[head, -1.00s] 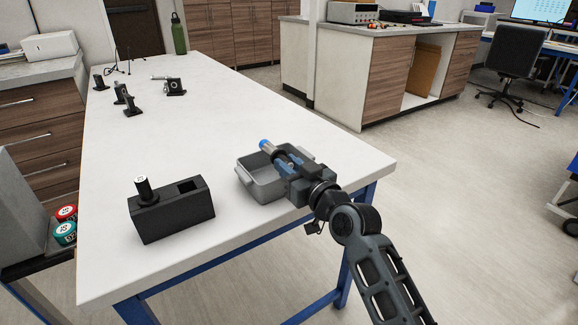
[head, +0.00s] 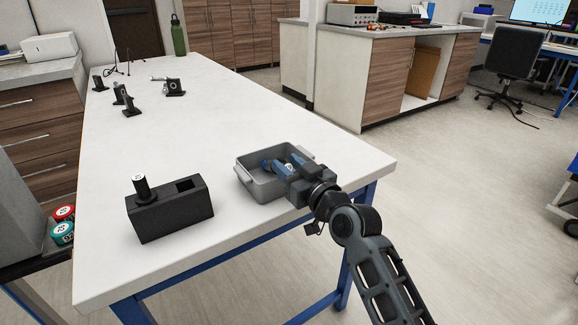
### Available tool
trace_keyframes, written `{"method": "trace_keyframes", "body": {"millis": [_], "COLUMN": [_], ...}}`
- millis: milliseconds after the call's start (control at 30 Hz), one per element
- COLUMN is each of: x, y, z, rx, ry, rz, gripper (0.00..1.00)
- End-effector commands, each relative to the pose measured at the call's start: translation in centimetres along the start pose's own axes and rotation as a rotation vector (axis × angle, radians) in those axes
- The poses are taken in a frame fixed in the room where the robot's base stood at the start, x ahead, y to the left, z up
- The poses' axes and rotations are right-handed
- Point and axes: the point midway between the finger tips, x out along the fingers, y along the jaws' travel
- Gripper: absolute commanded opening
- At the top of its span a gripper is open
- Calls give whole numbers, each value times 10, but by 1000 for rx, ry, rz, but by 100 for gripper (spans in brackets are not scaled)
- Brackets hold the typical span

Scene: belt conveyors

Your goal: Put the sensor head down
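The grey tray (head: 254,189) stands near the right front edge of the white table. My gripper (head: 287,163) reaches over its right side, with its blue fingers apart. The sensor head (head: 267,164), a small cylinder with a blue end, is low inside the tray. The fingers and the gripper body hide much of it. A pale bit shows between the fingers, but I cannot tell whether it touches them.
A black block (head: 172,213) with a square hole and an upright black cylinder (head: 140,187) stands left of the tray. Several small black mounts (head: 128,106) and a green bottle (head: 179,36) are farther back. The middle of the table (head: 220,110) is clear.

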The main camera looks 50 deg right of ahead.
Motion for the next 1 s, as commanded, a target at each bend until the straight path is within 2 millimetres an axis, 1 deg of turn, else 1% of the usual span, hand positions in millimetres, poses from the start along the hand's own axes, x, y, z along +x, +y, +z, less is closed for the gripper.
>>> {"method": "trace_keyframes", "body": {"millis": [33,167,233,267,300,500,700,833,1000], "x": [-1,-1,-1,-6,-16,-59,-96,-110,-119], "y": [-2,-2,-2,-2,-2,-2,-1,-1,-1], "z": [12,4,-4,0,4,0,-4,-5,-7], "rx": [2,2,2,2,2,2,2,1,1], "ry": [-28,-27,-27,-28,-27,-20,-16,-14,-12], "rz": [-5,-5,-5,-6,-5,-5,-4,-4,-3], "gripper": [50,50,50,50,50,50,50,50,50]}}
